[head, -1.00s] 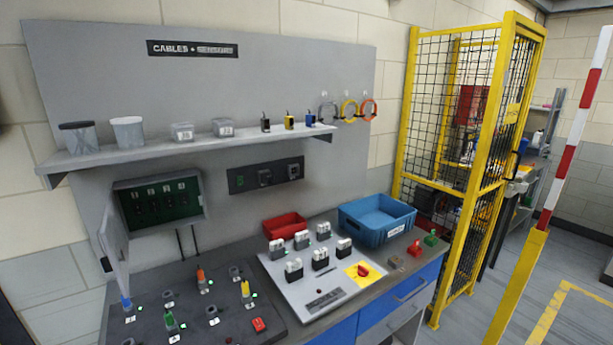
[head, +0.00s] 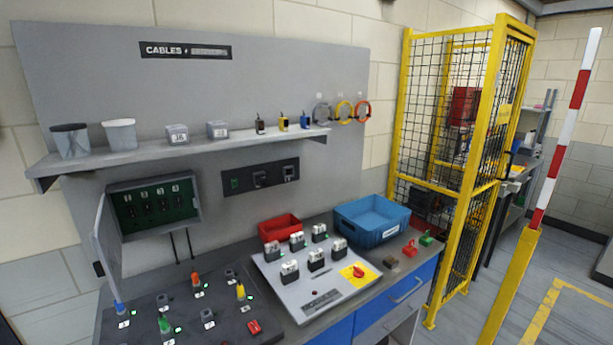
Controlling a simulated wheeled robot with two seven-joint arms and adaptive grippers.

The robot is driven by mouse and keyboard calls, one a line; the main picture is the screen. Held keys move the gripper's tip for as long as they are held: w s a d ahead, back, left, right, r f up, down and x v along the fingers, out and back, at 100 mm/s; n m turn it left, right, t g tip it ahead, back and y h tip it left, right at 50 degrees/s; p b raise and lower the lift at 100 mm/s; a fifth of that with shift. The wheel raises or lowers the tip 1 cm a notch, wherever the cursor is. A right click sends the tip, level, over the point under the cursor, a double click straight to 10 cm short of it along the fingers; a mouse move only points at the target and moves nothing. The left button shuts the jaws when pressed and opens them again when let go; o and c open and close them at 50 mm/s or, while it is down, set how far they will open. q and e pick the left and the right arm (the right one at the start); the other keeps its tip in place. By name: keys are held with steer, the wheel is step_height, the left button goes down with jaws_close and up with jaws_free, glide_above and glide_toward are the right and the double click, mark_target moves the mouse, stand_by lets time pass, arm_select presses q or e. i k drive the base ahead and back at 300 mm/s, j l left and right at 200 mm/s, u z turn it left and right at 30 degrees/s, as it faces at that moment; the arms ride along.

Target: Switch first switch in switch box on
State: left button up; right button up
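The switch box (head: 153,233) hangs on the wall at the left in the head view, above the bench. Its door (head: 108,240) stands open to the left. Inside is a green panel with a row of several dark switches, each under a small light label. The first switch (head: 132,213) is the leftmost one. The switch positions are too small to tell. Neither of my grippers shows in this view.
Below the box is a dark board (head: 185,315) with coloured plugs. Beside it are a grey switch panel (head: 325,285), a red bin (head: 280,228) and a blue crate (head: 372,219). A shelf (head: 185,151) juts out above the box. A yellow fence (head: 450,180) stands right.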

mark_target(132, 212)
steer(key=k+j+u, duration=0.15)
steer(key=j+u, duration=0.15)
steer(key=j, duration=0.5)
steer(key=j+u, duration=0.3)
steer(key=j, duration=0.45)
steer(key=l+u, duration=0.25)
steer(key=l, duration=0.4)
steer(key=l+u, duration=0.25)
steer(key=l, duration=0.4)
steer(key=k+l+z, duration=0.1)
steer(key=k, duration=0.25)
steer(key=l, duration=0.1)
